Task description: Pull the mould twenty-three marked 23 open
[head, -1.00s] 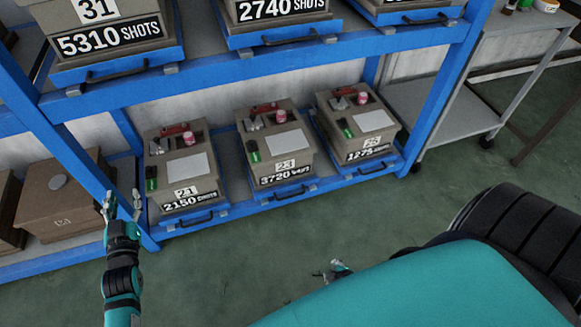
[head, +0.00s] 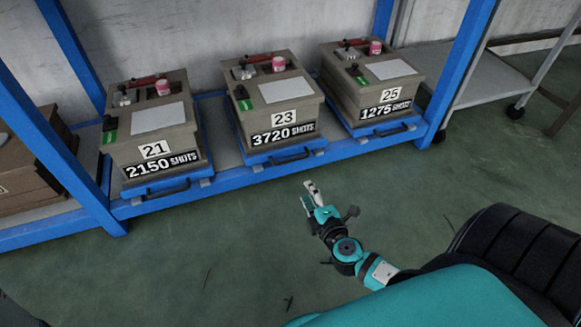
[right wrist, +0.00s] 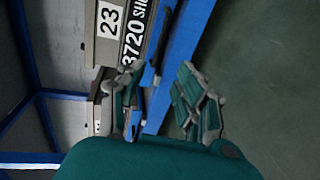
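Mould 23 (head: 270,98) is a brown-grey box with a 23 label and a 3720 SHOTS plate. It sits on a blue tray (head: 258,159) on the low shelf, level with its neighbours. The tray has a dark bar handle (head: 288,158) at its front. My right gripper (head: 309,194) is open and empty, in front of the tray and apart from the handle. In the right wrist view its fingers (right wrist: 162,103) stand apart, with mould 23 (right wrist: 108,42) and the blue tray edge (right wrist: 186,38) beyond them. My left gripper is out of view.
Mould 21 (head: 150,146) stands to the left and mould 25 (head: 365,92) to the right on similar trays. Blue rack posts (head: 462,70) flank them. A grey trolley (head: 493,80) stands at the right. The green floor (head: 225,235) before the rack is clear.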

